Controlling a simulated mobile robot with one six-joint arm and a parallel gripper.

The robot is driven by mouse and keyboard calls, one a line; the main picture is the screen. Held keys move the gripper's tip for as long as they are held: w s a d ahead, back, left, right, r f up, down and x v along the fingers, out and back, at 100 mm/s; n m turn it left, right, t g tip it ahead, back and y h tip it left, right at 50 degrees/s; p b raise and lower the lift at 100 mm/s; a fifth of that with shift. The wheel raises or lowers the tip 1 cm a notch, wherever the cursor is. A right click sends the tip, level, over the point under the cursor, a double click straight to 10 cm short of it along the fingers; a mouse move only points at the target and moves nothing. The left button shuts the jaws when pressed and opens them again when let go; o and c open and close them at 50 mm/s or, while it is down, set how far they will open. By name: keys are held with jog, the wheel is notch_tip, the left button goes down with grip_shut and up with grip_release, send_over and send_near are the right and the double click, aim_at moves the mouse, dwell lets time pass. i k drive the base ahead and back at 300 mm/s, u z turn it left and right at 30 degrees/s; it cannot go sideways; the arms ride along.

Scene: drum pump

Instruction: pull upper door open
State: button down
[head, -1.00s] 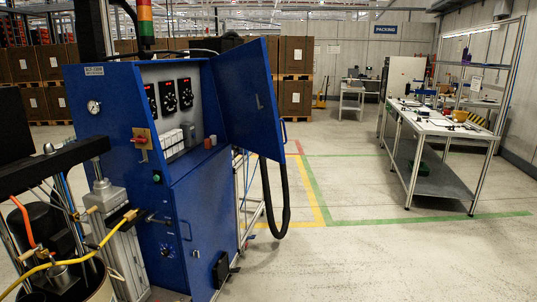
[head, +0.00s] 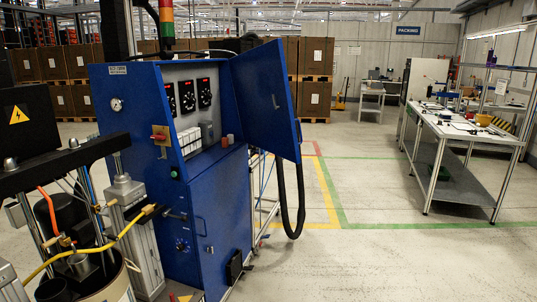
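A blue control cabinet (head: 130,139) stands left of centre in the head view. Its upper door (head: 262,97) is swung out to the right, and the upper compartment (head: 197,102) is exposed, with black dials and white switches inside. A small handle shows near the door's right edge. The lower door (head: 217,214) appears closed. My gripper is not in view, so its place relative to the door cannot be seen.
A drum pump (head: 70,225) with yellow and orange hoses stands at the front left. A black hose (head: 291,215) hangs beside the upper door. A workbench (head: 468,132) stands at the right. The floor (head: 370,260) between cabinet and bench is clear.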

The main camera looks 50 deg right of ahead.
aim_at(257, 73)
jog(key=z, duration=0.5)
jog(key=k, duration=0.15)
jog(key=u, duration=2.65)
jog(key=k, duration=0.85)
jog(key=z, duration=0.55)
jog(key=k, duration=0.55)
jog(key=z, duration=0.8)
jog(key=i, duration=0.65)
jog(key=z, duration=0.3)
